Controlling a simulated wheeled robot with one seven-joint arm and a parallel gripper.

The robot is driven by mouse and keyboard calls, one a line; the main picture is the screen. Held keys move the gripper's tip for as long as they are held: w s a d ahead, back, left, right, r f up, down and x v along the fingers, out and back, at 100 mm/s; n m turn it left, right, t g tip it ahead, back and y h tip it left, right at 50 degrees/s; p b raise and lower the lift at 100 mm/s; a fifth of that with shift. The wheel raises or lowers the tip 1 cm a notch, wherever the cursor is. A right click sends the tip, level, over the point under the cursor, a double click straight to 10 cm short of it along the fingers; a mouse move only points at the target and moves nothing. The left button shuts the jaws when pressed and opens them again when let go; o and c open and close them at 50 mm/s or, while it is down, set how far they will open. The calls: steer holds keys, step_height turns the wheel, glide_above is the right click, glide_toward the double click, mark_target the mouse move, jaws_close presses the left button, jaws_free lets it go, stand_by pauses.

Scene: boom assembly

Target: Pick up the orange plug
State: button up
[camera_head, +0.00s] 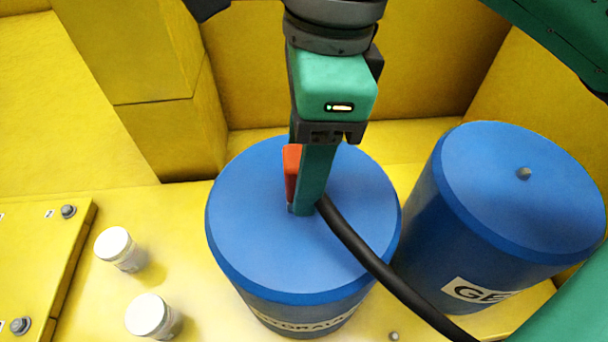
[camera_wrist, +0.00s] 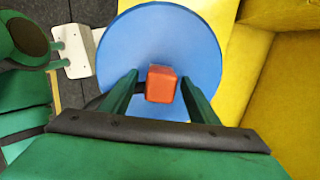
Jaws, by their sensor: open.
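The orange plug (camera_head: 292,168) stands up from the top of the blue drum (camera_head: 250,235) in the middle of the head view, partly hidden behind my gripper's finger. In the wrist view, the plug (camera_wrist: 161,84) shows as an orange block over the blue lid. My gripper (camera_head: 305,208) points down at the lid, and its green fingers are open. A black cable (camera_head: 365,255) runs from near the plug to the lower right.
A second blue drum (camera_head: 520,190) stands at the right. Two white-capped cylinders (camera_head: 114,243) (camera_head: 148,315) stand on the yellow floor at the lower left. Yellow walls (camera_head: 130,60) close in behind. A white plate (camera_wrist: 78,52) lies at the wrist view's upper left.

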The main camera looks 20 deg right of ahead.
steer(key=shift+w+a+f, duration=0.1)
steer(key=shift+a+f, duration=0.1)
steer(key=shift+f, duration=1.2)
steer(key=shift+c, duration=0.3)
steer(key=c, duration=1)
steer(key=shift+w, duration=0.2)
jaws_close()
